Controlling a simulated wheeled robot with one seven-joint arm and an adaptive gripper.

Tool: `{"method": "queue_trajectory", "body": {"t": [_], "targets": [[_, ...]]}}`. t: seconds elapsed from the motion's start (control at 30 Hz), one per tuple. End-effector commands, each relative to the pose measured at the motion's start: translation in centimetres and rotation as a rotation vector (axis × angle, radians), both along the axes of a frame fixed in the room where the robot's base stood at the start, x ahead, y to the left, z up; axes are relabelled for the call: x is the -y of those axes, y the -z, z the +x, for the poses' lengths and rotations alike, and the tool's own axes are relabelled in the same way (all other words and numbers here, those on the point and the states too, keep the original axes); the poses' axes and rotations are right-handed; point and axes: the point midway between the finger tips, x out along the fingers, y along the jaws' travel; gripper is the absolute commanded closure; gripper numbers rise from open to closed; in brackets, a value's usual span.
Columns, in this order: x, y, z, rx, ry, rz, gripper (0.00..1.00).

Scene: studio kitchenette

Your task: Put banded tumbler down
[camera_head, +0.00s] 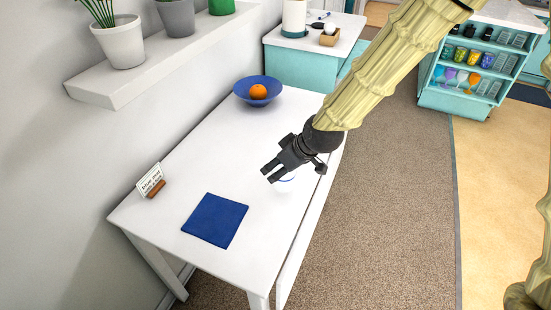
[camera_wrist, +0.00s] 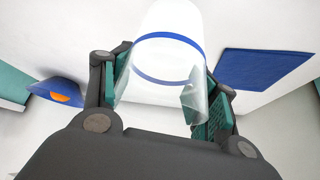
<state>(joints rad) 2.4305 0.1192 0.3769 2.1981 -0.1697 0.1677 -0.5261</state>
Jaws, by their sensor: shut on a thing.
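The banded tumbler (camera_wrist: 160,68) is clear with a blue band and sits between the two finger pads in the wrist view. My gripper (camera_wrist: 160,95) is shut on it. In the head view my gripper (camera_head: 270,174) is over the right side of the white table, and only a faint part of the tumbler with its blue band (camera_head: 287,181) shows beneath the fingers. I cannot tell whether the tumbler touches the table. A dark blue square mat (camera_head: 215,220) lies bare on the table, to the left of and nearer than my gripper. It also shows at right in the wrist view (camera_wrist: 262,77).
The white table (camera_head: 200,165) has free room between the mat and a blue bowl (camera_head: 258,101) holding an orange (camera_head: 258,91). A small sign on a wooden stand (camera_head: 151,182) is at the left edge. A shelf with potted plants (camera_head: 150,65) juts from the wall.

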Motion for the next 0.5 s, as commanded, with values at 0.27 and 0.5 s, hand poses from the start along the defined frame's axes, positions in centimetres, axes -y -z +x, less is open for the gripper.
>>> {"method": "queue_trajectory", "body": {"t": [0.27, 0.5], "targets": [[-0.7, 0.4, 5.0, 0.001, 0.001, 0.000, 0.75], [-0.9, 0.7, 6.2, -0.001, 0.000, -0.001, 0.75]]}}
